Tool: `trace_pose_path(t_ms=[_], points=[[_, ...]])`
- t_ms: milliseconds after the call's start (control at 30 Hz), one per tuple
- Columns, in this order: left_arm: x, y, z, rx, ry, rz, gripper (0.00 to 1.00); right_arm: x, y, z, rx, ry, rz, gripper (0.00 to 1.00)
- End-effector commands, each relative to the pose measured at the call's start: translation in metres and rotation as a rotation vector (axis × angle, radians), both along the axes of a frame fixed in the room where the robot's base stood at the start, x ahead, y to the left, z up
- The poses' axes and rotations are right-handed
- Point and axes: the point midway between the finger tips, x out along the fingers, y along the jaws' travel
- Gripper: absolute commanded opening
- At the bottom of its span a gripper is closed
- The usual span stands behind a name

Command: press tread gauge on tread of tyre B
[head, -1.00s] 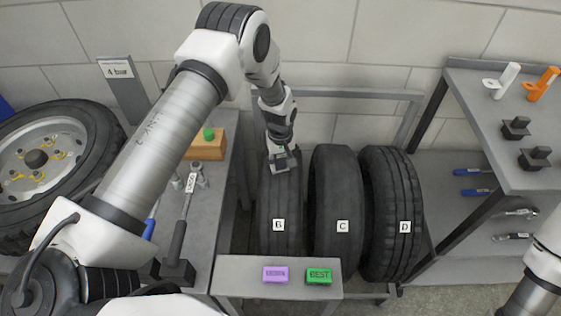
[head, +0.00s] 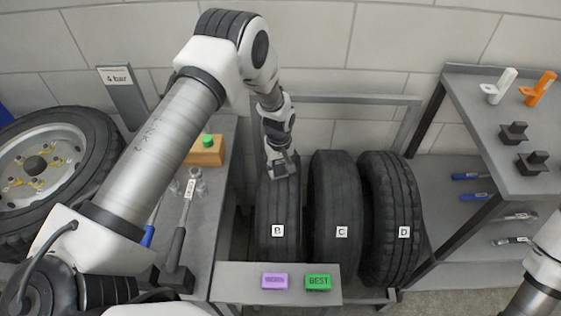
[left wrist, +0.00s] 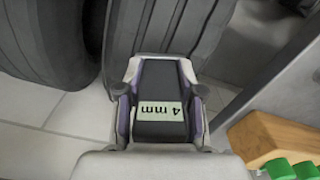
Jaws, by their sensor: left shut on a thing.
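Tyre B (head: 279,208) stands upright in the rack, with its white B label facing the front. My left gripper (head: 283,167) is at the upper part of its tread, pointing down. In the left wrist view the gripper (left wrist: 160,100) is shut on the tread gauge (left wrist: 158,78), a dark block whose pale display reads "4 mm" upside down. The far end of the gauge overlaps the grooved tread of tyre B (left wrist: 170,25); the contact itself is hidden. My right gripper is out of view; only part of that arm shows at the right edge.
Tyre C (head: 335,205) and tyre D (head: 390,215) stand to the right of B. A purple block (head: 275,282) and a green BEST block (head: 318,282) lie on the front shelf. A wooden block with a green button (head: 206,152) is on the left bench.

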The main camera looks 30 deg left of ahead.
Motion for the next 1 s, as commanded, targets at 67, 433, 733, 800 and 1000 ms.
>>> trace_pose_path(t_ms=[67, 433, 733, 800, 1000], points=[[0.001, 0.000, 0.013, 0.000, -0.003, 0.000, 0.02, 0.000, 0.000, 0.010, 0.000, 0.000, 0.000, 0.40], [0.002, 0.000, 0.049, 0.000, -0.004, 0.000, 0.02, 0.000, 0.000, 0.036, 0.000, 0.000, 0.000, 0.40], [0.002, 0.000, 0.057, 0.000, -0.006, 0.000, 0.02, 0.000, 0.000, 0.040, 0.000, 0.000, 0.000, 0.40], [0.002, 0.000, 0.057, 0.000, -0.006, 0.000, 0.02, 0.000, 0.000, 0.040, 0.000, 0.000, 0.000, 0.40], [0.004, 0.000, 0.058, 0.001, -0.002, -0.006, 0.02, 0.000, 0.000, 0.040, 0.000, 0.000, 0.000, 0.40]])
